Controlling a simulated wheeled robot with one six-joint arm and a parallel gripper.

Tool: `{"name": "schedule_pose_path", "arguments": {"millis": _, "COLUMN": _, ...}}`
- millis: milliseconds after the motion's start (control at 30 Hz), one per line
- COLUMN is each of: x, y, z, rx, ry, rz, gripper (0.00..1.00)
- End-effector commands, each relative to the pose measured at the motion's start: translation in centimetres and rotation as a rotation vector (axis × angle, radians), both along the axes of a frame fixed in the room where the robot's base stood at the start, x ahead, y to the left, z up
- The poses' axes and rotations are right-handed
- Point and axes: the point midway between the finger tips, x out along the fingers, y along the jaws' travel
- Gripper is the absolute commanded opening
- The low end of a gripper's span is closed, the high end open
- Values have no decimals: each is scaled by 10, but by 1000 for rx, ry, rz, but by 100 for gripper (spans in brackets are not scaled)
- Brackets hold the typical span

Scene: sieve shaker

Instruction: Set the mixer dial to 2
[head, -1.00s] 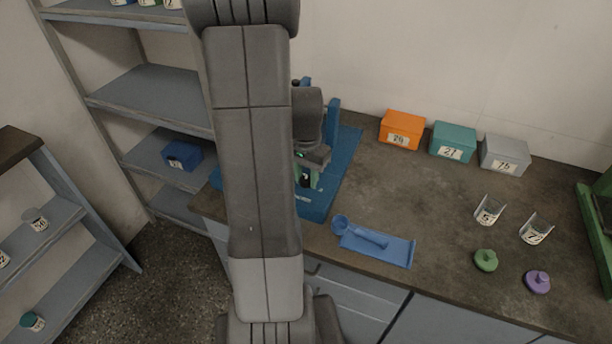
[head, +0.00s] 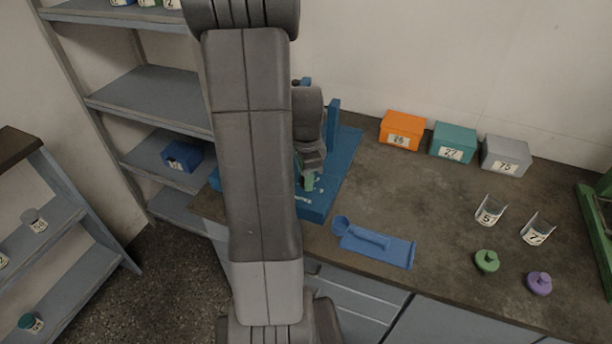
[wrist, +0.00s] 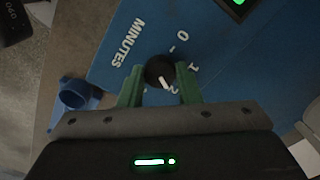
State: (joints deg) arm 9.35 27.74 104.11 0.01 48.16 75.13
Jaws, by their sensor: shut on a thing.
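The mixer dial (wrist: 158,71) is a small round black knob with a white pointer line, on the sloping blue face of the machine (wrist: 120,50). White lettering reads MINUTES, with 0 and 1 beside the dial and a further mark partly hidden by it and the right finger. The pointer aims down and to the right in the wrist view, past the 1 towards that partly hidden mark. My gripper (wrist: 160,75) has its green fingers shut on the dial, one each side. In the head view my gripper (head: 309,181) is low at the machine's front, and my arm hides the dial.
A blue scoop on a tray (head: 375,246) lies right of the machine. Orange (head: 402,131), teal (head: 453,143) and grey (head: 505,155) boxes stand along the wall. Two clear beakers and green and purple knobbed pieces sit at the right. The middle counter is clear.

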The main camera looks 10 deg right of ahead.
Motion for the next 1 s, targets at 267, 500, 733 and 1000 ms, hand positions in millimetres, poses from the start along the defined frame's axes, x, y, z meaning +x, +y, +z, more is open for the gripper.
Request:
{"name": "schedule_pose_path", "arguments": {"millis": 267, "x": 1, "y": 0, "z": 1, "rx": -2, "ry": -4, "rz": -35, "gripper": 8}}
{"name": "schedule_pose_path", "arguments": {"millis": 500, "x": 1, "y": 0, "z": 1, "rx": -2, "ry": -4, "rz": -36, "gripper": 8}}
{"name": "schedule_pose_path", "arguments": {"millis": 733, "x": 1, "y": 0, "z": 1, "rx": -1, "ry": -3, "rz": -36, "gripper": 52}}
{"name": "schedule_pose_path", "arguments": {"millis": 1000, "x": 1, "y": 0, "z": 1, "rx": -1, "ry": -2, "rz": -36, "gripper": 52}}
